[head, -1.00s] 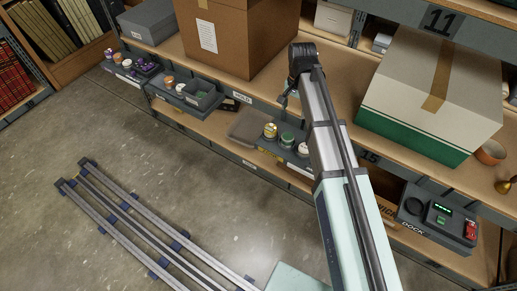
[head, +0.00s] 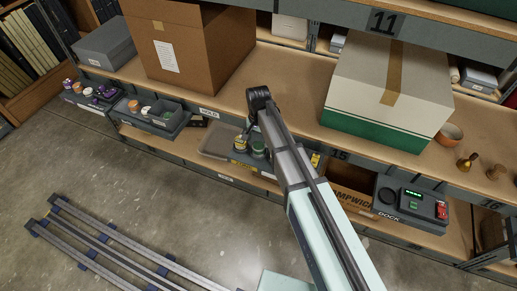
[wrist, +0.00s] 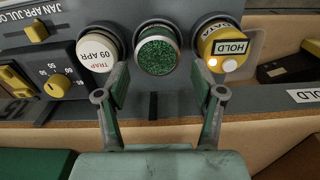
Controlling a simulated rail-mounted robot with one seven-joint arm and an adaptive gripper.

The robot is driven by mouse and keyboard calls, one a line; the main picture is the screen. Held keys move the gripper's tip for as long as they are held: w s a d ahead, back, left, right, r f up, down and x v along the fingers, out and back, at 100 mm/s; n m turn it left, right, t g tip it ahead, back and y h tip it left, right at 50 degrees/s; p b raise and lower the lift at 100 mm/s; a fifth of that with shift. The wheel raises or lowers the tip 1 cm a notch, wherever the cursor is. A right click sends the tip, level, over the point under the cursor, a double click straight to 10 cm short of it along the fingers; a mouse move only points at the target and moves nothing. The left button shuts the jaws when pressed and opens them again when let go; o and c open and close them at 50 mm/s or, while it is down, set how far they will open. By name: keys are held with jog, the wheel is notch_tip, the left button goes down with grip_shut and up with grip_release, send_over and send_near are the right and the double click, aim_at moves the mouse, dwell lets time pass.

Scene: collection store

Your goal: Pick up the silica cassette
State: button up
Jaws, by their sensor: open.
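A round cassette with a sparkling green granular top (wrist: 158,52), which looks like the silica cassette, stands in the middle of a row of three in the wrist view. It also shows in the head view (head: 259,149), close beside my arm. My gripper (wrist: 159,82) is open and empty. Its two fingers are spread to the left and right of the green cassette's near edge. I cannot tell whether they touch it. In the head view my gripper is mostly hidden by the arm.
A white canister marked TRAP 09 APR (wrist: 99,50) stands close left and a yellow HOLD canister (wrist: 220,47) close right. A grey panel with yellow knobs (wrist: 58,85) is at left. Large boxes (head: 385,90) stand on the shelf above, and a dock unit (head: 412,203) to the right.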

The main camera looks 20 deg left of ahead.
aim_at(258, 145)
jog(key=shift+s+d+f+p, duration=0.1)
jog(key=shift+f+p, duration=0.25)
jog(key=shift+f, duration=0.95)
jog(key=shift+d+f+p, duration=0.1)
jog(key=shift+f+p, duration=0.25)
jog(key=shift+f, duration=0.95)
jog(key=c, duration=1)
